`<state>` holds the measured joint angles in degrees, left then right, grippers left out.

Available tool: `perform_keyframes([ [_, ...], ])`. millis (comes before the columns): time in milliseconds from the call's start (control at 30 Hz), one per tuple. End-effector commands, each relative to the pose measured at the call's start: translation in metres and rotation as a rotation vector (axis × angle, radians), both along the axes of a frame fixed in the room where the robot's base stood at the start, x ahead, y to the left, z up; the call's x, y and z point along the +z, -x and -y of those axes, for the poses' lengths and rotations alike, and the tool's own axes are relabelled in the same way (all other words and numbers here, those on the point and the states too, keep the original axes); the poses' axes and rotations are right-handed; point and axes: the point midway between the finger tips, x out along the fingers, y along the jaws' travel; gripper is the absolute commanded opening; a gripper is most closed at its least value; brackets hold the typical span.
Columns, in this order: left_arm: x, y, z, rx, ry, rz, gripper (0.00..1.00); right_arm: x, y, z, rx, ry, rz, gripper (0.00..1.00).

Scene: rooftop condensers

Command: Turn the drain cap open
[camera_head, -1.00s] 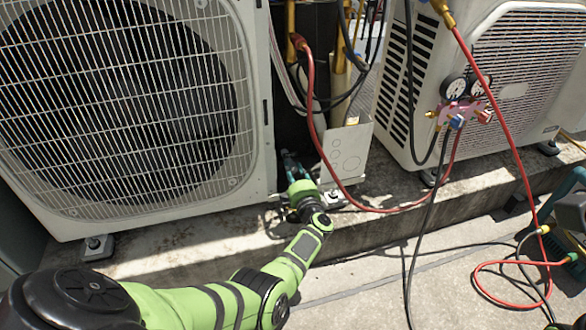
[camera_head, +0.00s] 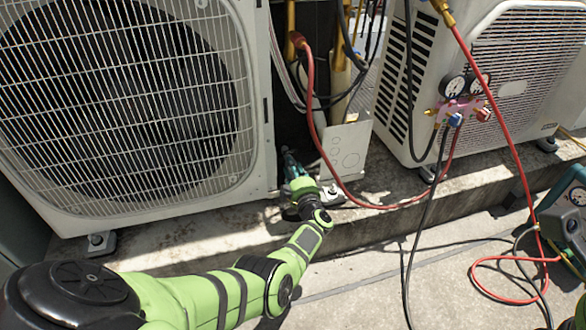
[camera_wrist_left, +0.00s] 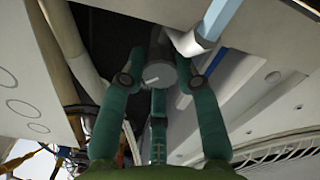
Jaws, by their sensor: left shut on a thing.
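The drain cap (camera_wrist_left: 158,75) shows in the left wrist view as a small grey round face with a pale mark, under a dark pipe end. My left gripper (camera_wrist_left: 163,68) has teal fingers on both sides of the cap and is shut on it. A further teal finger stands below the cap in that view. In the head view my left gripper (camera_head: 291,163) reaches in low between the two condensers, and the cap is hidden there. My right gripper is not in view.
A large condenser (camera_head: 253,140) stands at left, another (camera_head: 400,90) at right. A red hose (camera_head: 312,95) loops down close beside my left gripper. A pressure gauge set (camera_head: 460,105) hangs at right. Hoses lie on the floor at right; the concrete ledge (camera_head: 180,235) is below the gripper.

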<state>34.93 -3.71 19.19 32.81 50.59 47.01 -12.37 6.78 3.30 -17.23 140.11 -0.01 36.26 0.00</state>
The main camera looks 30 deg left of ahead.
Motion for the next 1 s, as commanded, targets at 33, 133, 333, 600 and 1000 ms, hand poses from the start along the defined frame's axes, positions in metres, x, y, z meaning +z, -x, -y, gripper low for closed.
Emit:
perform_keyframes([
  [33,0.001,-0.002,0.002,-0.008,-0.001,-0.002,0.0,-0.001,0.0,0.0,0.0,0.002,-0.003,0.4],
  [133,0.001,-0.002,0.002,-0.008,-0.001,-0.001,0.0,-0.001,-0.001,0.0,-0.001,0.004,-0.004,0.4],
  [333,0.001,-0.002,0.002,-0.008,0.0,-0.001,0.56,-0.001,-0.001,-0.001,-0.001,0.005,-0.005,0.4],
  [600,0.0,-0.001,0.001,-0.003,0.0,0.0,0.56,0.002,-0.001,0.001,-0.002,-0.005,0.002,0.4],
  [1000,-0.001,0.017,0.022,-0.003,0.002,0.001,0.56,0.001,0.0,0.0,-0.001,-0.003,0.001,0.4],
])
